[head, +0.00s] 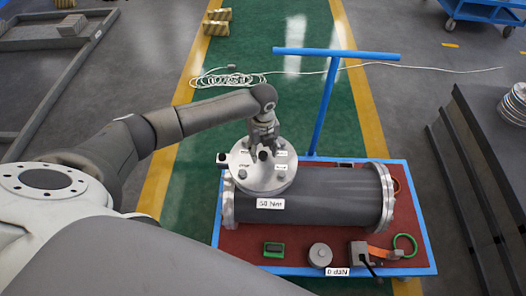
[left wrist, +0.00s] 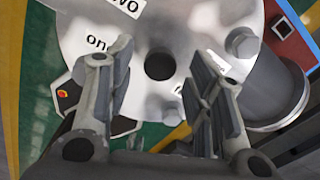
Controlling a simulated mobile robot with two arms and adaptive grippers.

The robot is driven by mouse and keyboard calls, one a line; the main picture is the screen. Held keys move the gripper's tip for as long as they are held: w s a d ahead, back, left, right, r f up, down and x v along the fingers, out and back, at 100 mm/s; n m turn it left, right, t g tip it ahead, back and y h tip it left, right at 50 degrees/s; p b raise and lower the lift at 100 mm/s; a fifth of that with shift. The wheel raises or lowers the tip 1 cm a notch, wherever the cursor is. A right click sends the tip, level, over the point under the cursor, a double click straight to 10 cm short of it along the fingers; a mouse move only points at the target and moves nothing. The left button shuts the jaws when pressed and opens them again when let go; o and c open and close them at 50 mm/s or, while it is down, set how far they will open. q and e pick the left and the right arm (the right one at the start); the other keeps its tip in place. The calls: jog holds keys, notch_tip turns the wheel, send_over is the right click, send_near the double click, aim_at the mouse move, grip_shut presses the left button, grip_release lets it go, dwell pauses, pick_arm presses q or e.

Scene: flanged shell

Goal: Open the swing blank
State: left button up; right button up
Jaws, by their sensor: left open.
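The swing blank appears to be the round grey metal disc (head: 262,183) on top of the dark flanged shell (head: 320,199); whether it is closed cannot be told. It has bolts and small labels around its face. In the left wrist view the disc (left wrist: 190,22) fills the upper middle, with a dark round hole (left wrist: 160,66) at its centre and labels reading "one" and "two". My left gripper (head: 264,153) is open and points down over the disc. In the left wrist view its fingers (left wrist: 160,60) stand apart on either side of the hole, with nothing between them. My right gripper is not in view.
The shell lies on a red-topped cart (head: 240,257) with a blue frame and tall blue handle (head: 325,105). A green block (head: 273,249), a grey round part (head: 320,255), a boxy tool (head: 360,252) and a green ring (head: 405,245) lie along its front. Dark panels (head: 485,150) stand right.

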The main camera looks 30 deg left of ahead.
pick_arm(q)
jog(key=shift+f, duration=0.6)
grip_shut()
